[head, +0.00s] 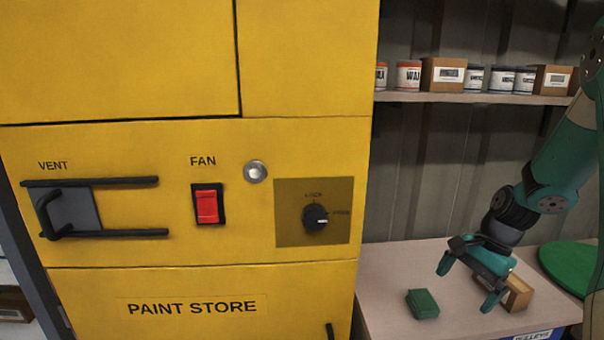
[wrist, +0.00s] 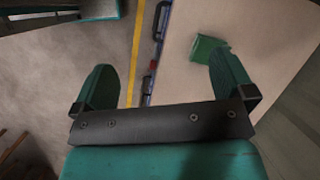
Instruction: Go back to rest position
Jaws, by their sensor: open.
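My gripper (head: 466,283) is at the right of the head view, above the wooden bench top. Its two green fingers are spread apart with nothing between them. In the wrist view my gripper (wrist: 165,85) is also open and empty, with floor and the bench edge below it. A green block (head: 422,303) lies on the bench, below and to the left of the gripper. The block also shows in the wrist view (wrist: 205,48), partly hidden behind the right finger.
The yellow paint store cabinet (head: 190,285) stands left of the bench (head: 385,265), with a red fan switch (head: 207,206), a dark knob (head: 315,217) and a vent slide (head: 70,211). A cardboard box (head: 518,293) sits behind the gripper. A shelf (head: 470,98) holds cans and boxes.

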